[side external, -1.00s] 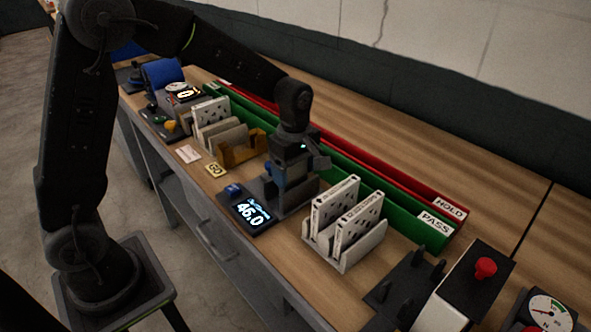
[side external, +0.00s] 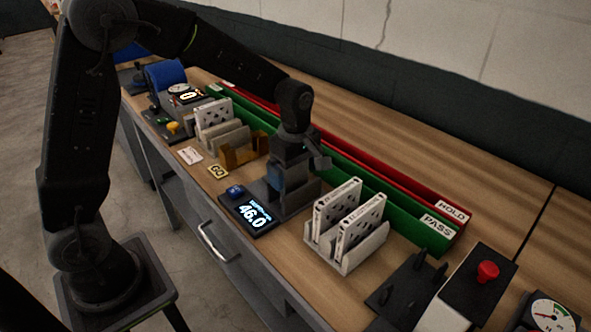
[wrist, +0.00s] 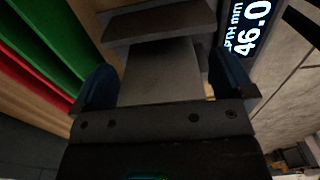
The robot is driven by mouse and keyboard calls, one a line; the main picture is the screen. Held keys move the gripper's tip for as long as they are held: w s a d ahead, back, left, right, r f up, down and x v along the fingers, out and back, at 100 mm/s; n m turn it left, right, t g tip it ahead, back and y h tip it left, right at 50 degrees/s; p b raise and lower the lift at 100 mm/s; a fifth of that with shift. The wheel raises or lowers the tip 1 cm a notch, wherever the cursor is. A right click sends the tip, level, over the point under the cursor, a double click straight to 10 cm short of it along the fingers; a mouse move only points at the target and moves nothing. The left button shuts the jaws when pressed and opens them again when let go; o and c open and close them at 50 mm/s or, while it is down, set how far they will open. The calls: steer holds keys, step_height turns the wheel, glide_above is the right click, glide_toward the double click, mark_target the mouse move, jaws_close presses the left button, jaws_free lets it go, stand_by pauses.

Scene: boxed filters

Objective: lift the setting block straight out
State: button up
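My gripper (side external: 284,180) points down over the dark depth gauge stand in the middle of the bench in the side external view. In the wrist view, its two blue fingers (wrist: 163,84) stand either side of a plain grey block, the setting block (wrist: 160,68). The block fills the space between them, and both fingers appear to touch it. Its far end is by a grey step of the gauge (wrist: 160,22). The gauge display (side external: 252,214) reads 46.0. In the side external view my gripper hides the block. Whether its lower end sits in the gauge cannot be told.
A light rack (side external: 345,252) with two boxed filters stands just right of the gauge. A tan holder (side external: 243,150) and another filter rack (side external: 222,135) stand left. Green PASS (side external: 405,208) and red HOLD (side external: 420,190) channels run close behind. A black pronged fixture (side external: 405,290) is farther right.

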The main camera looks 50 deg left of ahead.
step_height(320, 180, up, 13)
steer(key=s+m+t, duration=0.5)
steer(key=s+m, duration=1.3)
steer(key=s, duration=0.2)
steer(key=shift+s+d+t, duration=0.25)
steer(key=shift+s+t, duration=0.05)
steer(key=shift+s, duration=0.1)
